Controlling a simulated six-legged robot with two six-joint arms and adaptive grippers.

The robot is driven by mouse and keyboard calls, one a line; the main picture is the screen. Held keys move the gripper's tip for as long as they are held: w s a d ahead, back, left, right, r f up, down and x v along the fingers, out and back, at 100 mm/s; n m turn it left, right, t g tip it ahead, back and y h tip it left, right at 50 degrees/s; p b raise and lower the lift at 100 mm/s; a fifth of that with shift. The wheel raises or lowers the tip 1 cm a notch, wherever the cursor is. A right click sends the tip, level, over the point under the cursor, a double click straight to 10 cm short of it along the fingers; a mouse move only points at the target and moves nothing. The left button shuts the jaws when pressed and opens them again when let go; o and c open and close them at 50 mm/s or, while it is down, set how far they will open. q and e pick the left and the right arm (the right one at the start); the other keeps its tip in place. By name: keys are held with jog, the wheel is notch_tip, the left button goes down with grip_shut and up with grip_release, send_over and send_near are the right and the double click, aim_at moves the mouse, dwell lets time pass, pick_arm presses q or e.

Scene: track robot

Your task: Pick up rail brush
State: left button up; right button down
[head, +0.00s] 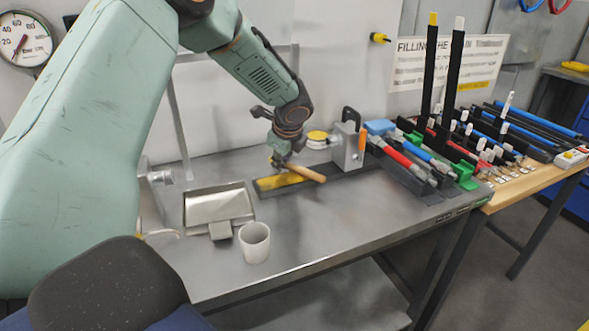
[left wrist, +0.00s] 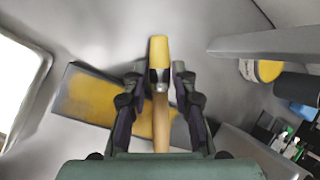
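The rail brush has a wooden handle (head: 307,173) and a yellow head; the head (left wrist: 158,50) shows clearly in the left wrist view, with the handle running down below it. My left gripper (head: 278,158) is at the head end of the brush. My right gripper is not in view.
A white cup (head: 254,242) and a metal dustpan-like tray (head: 219,206) stand on the grey bench (head: 330,220). A metal block (head: 347,147) stands right of the brush. Several red, blue and black tools crowd the right end. The bench front is clear.

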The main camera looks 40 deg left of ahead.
pick_arm(q)
jog(key=shift+c, duration=0.7)
jog(key=shift+d+r, duration=0.1)
jog(key=shift+d, duration=0.05)
grip_shut()
jog(key=shift+r, duration=0.2)
notch_tip(320, 180, up, 10)
jog(key=p, duration=0.2)
jog(key=shift+f, duration=0.2)
